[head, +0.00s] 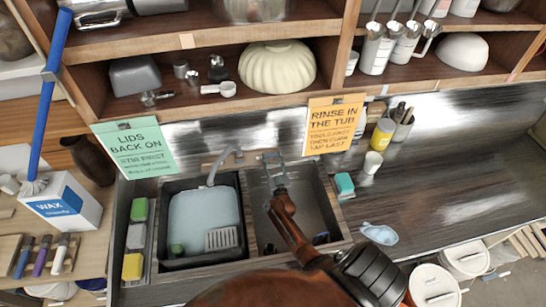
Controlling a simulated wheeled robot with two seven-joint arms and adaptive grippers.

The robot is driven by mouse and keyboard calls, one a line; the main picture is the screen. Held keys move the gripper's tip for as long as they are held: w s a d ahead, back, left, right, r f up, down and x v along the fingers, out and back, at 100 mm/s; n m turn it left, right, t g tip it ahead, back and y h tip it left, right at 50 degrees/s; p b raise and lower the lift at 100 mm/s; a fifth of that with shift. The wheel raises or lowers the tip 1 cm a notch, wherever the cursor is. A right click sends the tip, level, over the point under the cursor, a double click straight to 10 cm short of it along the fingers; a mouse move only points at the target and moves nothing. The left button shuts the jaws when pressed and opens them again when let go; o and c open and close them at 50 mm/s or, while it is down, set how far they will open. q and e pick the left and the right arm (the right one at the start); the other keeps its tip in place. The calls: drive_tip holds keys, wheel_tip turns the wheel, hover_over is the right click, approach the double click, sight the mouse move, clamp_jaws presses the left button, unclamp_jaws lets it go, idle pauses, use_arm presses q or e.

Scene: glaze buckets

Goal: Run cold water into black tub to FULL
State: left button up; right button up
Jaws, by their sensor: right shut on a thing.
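The black tub (163,250) sits in the left basin of the sink, with a pale, bluish surface like water inside it. A small green object and a grey slotted piece show at its front. The grey tap spout (216,166) curves over the tub's back edge; I cannot make out a stream or a FULL mark. My right gripper (273,163) is at the back of the sink, right of the spout, above the right basin. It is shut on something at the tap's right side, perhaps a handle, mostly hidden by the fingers. My left gripper is not in view.
Sponges (133,266) line the sink's left side, and a teal sponge (344,184) lies right of it. A green card (134,148) and an orange card (334,126) hang from the shelf above. The right counter (450,185) is largely clear. Lidded buckets (434,285) stand lower right.

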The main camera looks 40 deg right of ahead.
drive_tip(key=shift+o, duration=0.2)
drive_tip(key=shift+m, duration=0.3)
drive_tip(key=shift+c, duration=0.2)
drive_tip(key=o, duration=1.2)
drive_tip(key=shift+c, duration=0.2)
drive_tip(key=v, duration=1.2)
drive_tip(key=shift+a, duration=0.2)
drive_tip(key=shift+r, duration=0.1)
